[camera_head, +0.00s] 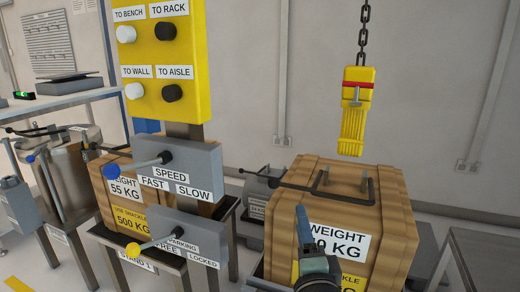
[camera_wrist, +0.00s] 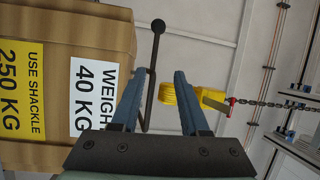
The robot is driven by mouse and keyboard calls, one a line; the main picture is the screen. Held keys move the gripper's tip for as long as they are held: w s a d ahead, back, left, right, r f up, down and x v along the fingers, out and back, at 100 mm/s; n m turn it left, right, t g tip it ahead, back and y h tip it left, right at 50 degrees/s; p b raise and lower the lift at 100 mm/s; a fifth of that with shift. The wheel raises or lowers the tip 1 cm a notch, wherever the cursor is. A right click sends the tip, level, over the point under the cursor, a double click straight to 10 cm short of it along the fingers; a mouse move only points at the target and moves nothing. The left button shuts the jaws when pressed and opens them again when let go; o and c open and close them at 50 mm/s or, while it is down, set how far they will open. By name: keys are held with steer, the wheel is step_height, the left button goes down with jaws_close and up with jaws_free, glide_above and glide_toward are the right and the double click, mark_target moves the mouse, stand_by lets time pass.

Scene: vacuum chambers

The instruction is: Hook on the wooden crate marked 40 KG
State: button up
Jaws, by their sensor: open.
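The wooden crate (camera_head: 395,215) stands at the right in the head view; its weight label is partly covered by my gripper. The wrist view shows the crate (camera_wrist: 65,50) sideways at left, its labels reading 40 KG and USE SHACKLE 250 KG. A dark metal bar (camera_head: 343,190) stands on its lid. A yellow hoist block (camera_head: 356,110) hangs on a chain above the crate, apart from it; it also shows in the wrist view (camera_wrist: 182,97). My gripper (camera_head: 301,240) is open and empty in front of the crate; its fingers (camera_wrist: 169,50) point toward the bar and block.
A yellow panel (camera_head: 160,85) has buttons marked TO BENCH, TO RACK, TO WALL and TO AISLE. Below it are a speed lever (camera_head: 150,161) and a parking lever (camera_head: 152,243). Another crate (camera_head: 112,200), marked 55 KG, stands behind them. A metal frame table (camera_head: 480,245) is at far right.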

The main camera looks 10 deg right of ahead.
mark_target(292, 188)
steer(key=shift+m, duration=0.4)
steer(key=b+x, duration=0.1)
steer(key=x, duration=0.3)
steer(key=b+x, duration=0.1)
steer(key=x, duration=0.4)
steer(key=f+b+x, duration=0.1)
steer(key=b+x, duration=0.1)
steer(key=x, duration=0.3)
steer(key=shift+w+a, duration=0.1)
steer(key=shift+a, duration=0.05)
jaws_close()
stand_by(0.8)
